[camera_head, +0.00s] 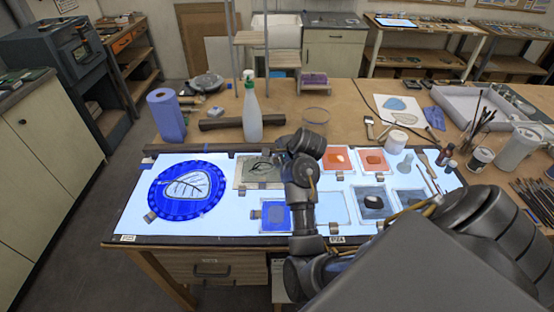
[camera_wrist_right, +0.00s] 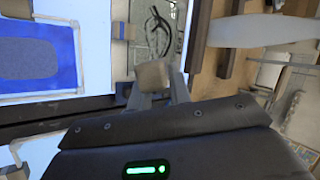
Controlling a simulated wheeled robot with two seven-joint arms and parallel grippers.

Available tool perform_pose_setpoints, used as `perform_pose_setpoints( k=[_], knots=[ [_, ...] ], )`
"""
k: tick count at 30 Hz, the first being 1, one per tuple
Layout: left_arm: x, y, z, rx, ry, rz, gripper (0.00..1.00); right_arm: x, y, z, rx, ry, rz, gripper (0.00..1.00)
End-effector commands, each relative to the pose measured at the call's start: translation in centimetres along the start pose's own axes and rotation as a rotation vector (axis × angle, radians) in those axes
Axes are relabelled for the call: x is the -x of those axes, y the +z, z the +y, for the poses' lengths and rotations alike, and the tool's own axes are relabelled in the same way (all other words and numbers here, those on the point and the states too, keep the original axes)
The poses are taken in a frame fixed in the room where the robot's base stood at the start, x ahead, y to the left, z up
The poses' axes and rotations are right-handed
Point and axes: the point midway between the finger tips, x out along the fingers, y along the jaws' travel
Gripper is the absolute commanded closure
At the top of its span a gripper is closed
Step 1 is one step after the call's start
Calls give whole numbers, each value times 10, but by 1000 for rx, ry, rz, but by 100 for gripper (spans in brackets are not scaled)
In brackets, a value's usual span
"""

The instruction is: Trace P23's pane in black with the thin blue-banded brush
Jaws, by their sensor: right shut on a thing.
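A round blue pane (camera_head: 163,205) with a pale leaf (camera_head: 190,186) lies at the left of the lit table (camera_head: 130,205); the leaf has dark outlines and a vein line. The small labels on the table's front edge are too small to read surely, so I cannot tell which pane is P23. My right gripper (camera_wrist_right: 152,95) is shut on a beige, block-like piece (camera_wrist_right: 152,74), above the table's back edge by the grey pane (camera_head: 243,176). I see no blue band on that piece. In the head view my wrist hides most of this gripper. My left gripper is out of view.
Brushes and jars crowd the right side.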

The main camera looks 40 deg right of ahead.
Motion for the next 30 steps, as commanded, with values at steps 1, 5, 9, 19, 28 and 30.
perform_pose_setpoints(
  k=[1,5,9,19,28,30],
  knots=[
    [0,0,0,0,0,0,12,0,0,0,0,0,0,100],
    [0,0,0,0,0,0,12,1,1,3,0,0,0,100],
    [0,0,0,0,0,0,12,3,4,8,1,0,1,100],
    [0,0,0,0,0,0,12,3,9,9,1,1,0,100],
    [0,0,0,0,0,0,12,3,18,10,0,1,0,100],
    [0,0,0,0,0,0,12,3,18,10,1,1,0,100]
  ],
)
